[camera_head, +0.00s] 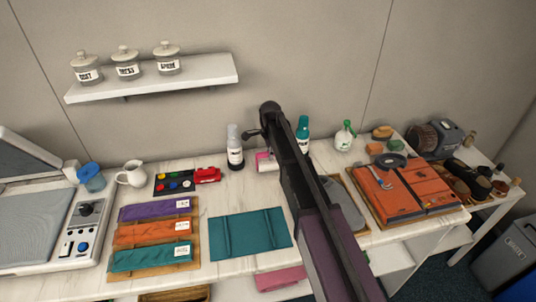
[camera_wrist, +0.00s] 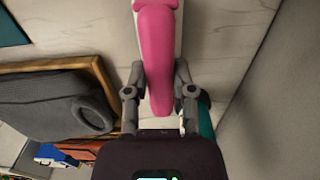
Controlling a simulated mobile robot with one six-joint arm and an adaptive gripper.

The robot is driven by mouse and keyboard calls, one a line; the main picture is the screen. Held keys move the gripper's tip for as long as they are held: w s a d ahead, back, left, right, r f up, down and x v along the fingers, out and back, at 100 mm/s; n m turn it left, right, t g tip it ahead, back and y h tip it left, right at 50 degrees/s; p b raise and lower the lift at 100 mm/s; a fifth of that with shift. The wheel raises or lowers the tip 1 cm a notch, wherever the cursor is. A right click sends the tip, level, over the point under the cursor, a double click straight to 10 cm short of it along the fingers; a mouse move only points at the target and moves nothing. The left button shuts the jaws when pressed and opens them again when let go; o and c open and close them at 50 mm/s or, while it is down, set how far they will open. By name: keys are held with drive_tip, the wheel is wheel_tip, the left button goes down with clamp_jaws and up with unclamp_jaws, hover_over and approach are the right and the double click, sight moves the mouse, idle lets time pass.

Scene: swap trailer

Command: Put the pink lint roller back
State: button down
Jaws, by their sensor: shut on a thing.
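The pink lint roller (camera_wrist: 156,50) shows in the wrist view as a pink handle running up out of the top edge, with a pale part behind it. My gripper (camera_wrist: 159,78) is shut on this handle, one grey finger on each side. In the head view a small pink and white piece (camera_head: 265,162), likely the roller, shows beside my dark arm, near the back of the white table (camera_head: 205,255). My arm hides the fingers there. I cannot tell whether the roller touches the table.
A white-green bottle (camera_head: 344,136) is further right. A wooden tray with a grey item (camera_head: 346,207) lies right of my arm. A teal cloth (camera_head: 250,233) lies in front. A jar shelf (camera_head: 152,78) hangs above.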

drive_tip(key=shift+f, duration=0.15)
drive_tip(key=shift+c, duration=2.3)
unclamp_jaws()
drive_tip(key=shift+r, duration=0.25)
wheel_tip(320, 180, up, 12)
drive_tip(key=p, duration=1.2)
drive_tip(key=shift+d+f, duration=0.1)
